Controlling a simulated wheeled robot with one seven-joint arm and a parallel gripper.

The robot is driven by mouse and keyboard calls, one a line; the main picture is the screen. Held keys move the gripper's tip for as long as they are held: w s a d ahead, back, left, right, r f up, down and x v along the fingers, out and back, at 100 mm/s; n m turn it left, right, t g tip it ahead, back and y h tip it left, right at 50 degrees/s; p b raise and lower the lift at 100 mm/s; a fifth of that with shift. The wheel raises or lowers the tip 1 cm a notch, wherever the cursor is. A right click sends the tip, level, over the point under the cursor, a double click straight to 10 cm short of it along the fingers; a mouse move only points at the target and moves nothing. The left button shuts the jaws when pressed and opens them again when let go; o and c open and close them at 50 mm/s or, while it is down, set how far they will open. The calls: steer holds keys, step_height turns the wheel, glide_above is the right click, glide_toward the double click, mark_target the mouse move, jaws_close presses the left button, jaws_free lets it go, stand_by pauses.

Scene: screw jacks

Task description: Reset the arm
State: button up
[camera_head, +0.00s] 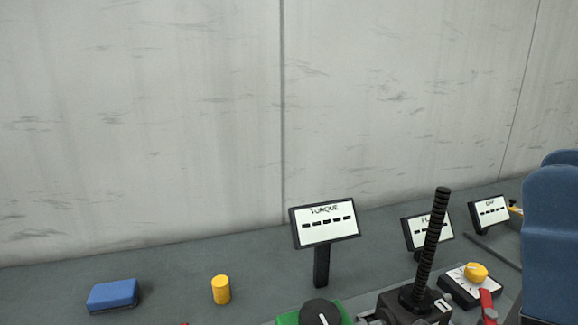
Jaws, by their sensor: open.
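My gripper is not in view. A screw jack (430,250) with a black threaded rod stands upright at the lower right, on a black block marked 1. Its base is cut off by the bottom edge. A black dial (321,313) on a green housing sits to its left, partly cut off. A yellow knob (475,272) on a white-faced dial is to its right, with a red lever (487,303) near it.
A TORQUE display (324,223) stands on a post, showing dashes. Two more displays (428,232) (489,211) are to its right. A blue block (113,295) and a yellow cylinder (221,289) lie left. A large blue rounded shape (551,230) fills the right edge. A grey wall closes the back.

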steer(key=s+d+f+m+g+h, duration=0.25)
steer(key=f+m+h, duration=0.25)
steer(key=f+h, duration=0.45)
steer(key=s+d+f+m+g+h, duration=0.1)
steer(key=s+f+m+g+h, duration=0.15)
steer(key=f+m+h, duration=0.5)
steer(key=s+d+f+n+g, duration=0.3)
steer(key=s+f+n+g, duration=0.4)
steer(key=s+f, duration=0.8)
steer(key=shift+g, duration=0.3)
steer(key=shift+o, duration=0.4)
steer(key=shift+d+r, duration=0.1)
